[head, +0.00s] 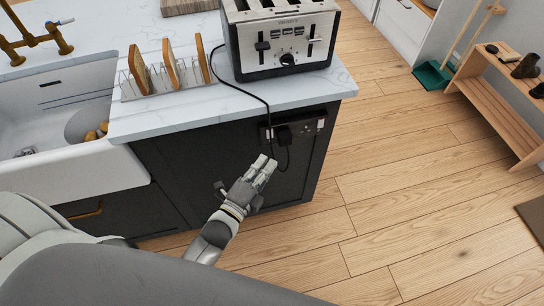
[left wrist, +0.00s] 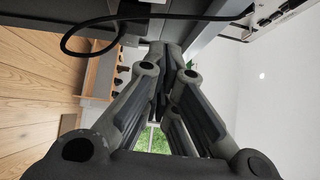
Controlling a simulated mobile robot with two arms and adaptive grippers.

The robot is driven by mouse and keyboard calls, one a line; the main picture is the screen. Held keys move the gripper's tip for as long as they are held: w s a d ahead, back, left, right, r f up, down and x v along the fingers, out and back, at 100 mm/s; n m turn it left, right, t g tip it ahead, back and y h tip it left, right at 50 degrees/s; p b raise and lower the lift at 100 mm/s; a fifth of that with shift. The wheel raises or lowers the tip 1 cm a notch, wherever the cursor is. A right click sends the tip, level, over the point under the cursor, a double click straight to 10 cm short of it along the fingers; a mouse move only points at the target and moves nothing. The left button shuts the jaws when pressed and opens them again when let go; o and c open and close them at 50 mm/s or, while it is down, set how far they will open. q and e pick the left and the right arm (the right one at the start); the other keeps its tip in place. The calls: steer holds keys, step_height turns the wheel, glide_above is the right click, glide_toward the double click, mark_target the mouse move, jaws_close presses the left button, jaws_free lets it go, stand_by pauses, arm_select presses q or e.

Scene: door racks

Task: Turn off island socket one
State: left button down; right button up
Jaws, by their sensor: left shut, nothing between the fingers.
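The island socket (head: 308,126) is a dark plate on the dark side panel of the island, just under the worktop. A black plug (head: 284,136) sits in its left part, with a black cable running up to the toaster (head: 282,40). Small light switch marks show near its right end; their position is too small to tell. My left gripper (head: 266,166) is shut and empty, below and slightly left of the plug, close to the hanging cable. In the left wrist view its closed fingers (left wrist: 172,60) point away, with the cable (left wrist: 95,45) looping at upper left. My right gripper is out of view.
A toast rack (head: 165,82) with bread stands on the white worktop (head: 210,110), left of the toaster. A white sink (head: 85,165) lies at left. A wooden bench (head: 500,105) stands at right. The wooden floor between is clear.

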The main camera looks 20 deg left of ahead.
arm_select(q)
steer(key=s, duration=0.4)
steer(key=shift+a+r, duration=0.2)
steer(key=shift+a, duration=0.1)
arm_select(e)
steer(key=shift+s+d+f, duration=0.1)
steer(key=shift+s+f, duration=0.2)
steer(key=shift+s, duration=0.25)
